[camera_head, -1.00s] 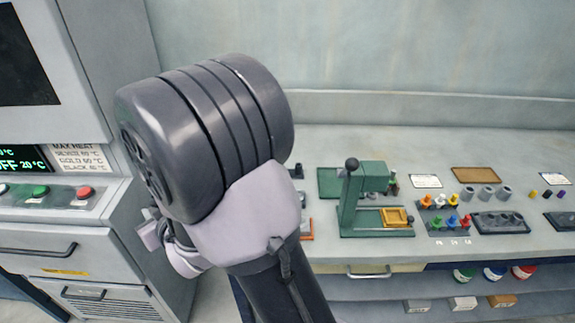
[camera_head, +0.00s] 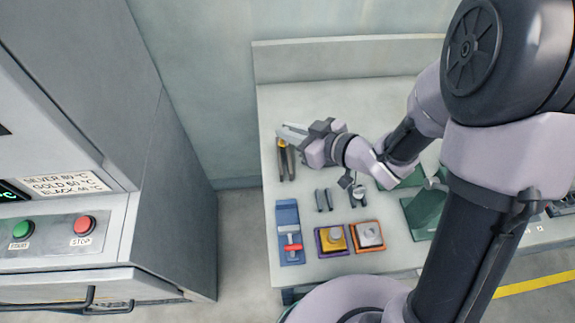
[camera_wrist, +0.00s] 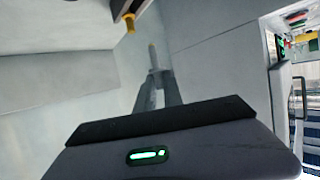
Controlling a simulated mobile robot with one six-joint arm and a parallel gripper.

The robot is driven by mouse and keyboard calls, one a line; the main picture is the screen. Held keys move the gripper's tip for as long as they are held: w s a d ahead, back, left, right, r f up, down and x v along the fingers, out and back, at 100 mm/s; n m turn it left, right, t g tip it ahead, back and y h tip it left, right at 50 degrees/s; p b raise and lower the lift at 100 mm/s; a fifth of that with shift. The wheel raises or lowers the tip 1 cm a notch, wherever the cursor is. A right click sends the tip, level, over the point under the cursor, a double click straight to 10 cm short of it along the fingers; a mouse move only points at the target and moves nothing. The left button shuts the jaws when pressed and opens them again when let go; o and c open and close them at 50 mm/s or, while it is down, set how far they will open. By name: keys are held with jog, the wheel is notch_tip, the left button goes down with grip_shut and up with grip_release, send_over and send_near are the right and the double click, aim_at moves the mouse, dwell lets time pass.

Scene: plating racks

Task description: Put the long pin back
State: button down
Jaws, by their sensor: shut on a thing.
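My gripper (camera_head: 290,132) is over the back left corner of the bench, fingers pointing left. In the wrist view its two grey fingers (camera_wrist: 156,86) are close together, shut on a slim grey pin (camera_wrist: 152,54). The pin's rounded end sticks out beyond the fingertips; its lower part is hidden between them. I cannot make out the pin in the head view. I cannot tell which place on the bench belongs to it.
A dark tool with an orange-yellow part (camera_head: 282,160) is just below the fingers. Two short grey pieces (camera_head: 323,200), a blue tray with a red-handled item (camera_head: 289,232), a yellow block (camera_head: 331,240) and an orange-rimmed block (camera_head: 367,236) stand nearer. A control cabinet (camera_head: 170,150) stands left, beyond a gap.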

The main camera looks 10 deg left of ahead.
jog(key=shift+n, duration=0.3)
jog(key=f+b, duration=0.1)
jog(key=f, duration=0.2)
jog(key=s+f+b, duration=0.1)
jog(key=f+b, duration=0.1)
jog(key=f, duration=0.2)
jog(key=f+b, duration=0.1)
jog(key=f, duration=0.2)
jog(key=shift+s+a+f+b, duration=0.15)
jog(key=shift+a+f+b, duration=0.05)
jog(key=shift+b, duration=0.2)
jog(key=shift+r, duration=0.1)
jog(key=c, duration=1.5)
grip_release()
jog(key=shift+r, duration=0.1)
